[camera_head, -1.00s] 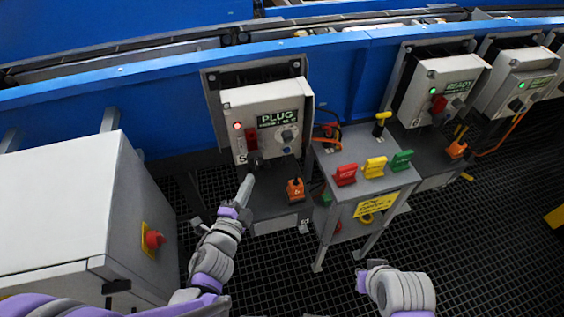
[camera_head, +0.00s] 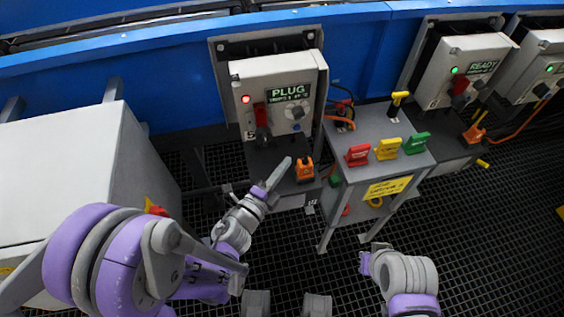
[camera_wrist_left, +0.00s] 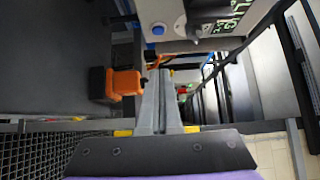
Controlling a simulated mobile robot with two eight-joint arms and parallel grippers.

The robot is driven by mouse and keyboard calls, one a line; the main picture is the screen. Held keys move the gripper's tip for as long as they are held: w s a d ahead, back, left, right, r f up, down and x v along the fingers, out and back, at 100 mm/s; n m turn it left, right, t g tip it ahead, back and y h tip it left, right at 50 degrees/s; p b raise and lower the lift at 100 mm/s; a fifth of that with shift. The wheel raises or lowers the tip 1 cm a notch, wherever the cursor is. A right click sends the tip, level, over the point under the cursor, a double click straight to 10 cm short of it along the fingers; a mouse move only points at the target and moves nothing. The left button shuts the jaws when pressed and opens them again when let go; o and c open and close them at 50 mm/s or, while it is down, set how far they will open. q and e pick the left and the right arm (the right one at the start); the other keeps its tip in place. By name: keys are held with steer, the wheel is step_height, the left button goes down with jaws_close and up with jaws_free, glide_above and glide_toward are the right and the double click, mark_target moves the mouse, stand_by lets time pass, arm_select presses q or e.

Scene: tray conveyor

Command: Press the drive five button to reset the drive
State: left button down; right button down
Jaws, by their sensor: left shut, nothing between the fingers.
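The drive five box (camera_head: 278,95) is pale grey, marked 5, with a red light and a display reading PLUG. A blue button (camera_head: 298,112) sits at its lower right; it also shows in the left wrist view (camera_wrist_left: 158,29). A red handle (camera_head: 261,113) is on its left, with a dark plug below. My left gripper (camera_head: 284,164) is shut and empty, below the box and apart from it, beside an orange connector (camera_head: 304,170). That connector also shows left of the fingers in the wrist view (camera_wrist_left: 125,83). My right gripper (camera_head: 366,260) is low at right; its fingers are unclear.
A grey stand (camera_head: 365,150) right of the box carries red, yellow and green tags. A drive box reading READY (camera_head: 466,67) shows a green light farther right. A grey cabinet (camera_head: 70,160) stands at left. Black grating covers the floor.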

mark_target(301, 128)
arm_select(q)
steer(key=shift+w+d, duration=0.35)
steer(key=shift+w, duration=1.35)
steer(key=shift+w+d, duration=0.3)
steer(key=shift+w, duration=1.4)
steer(key=shift+w+d, duration=0.35)
steer(key=shift+w, duration=1.35)
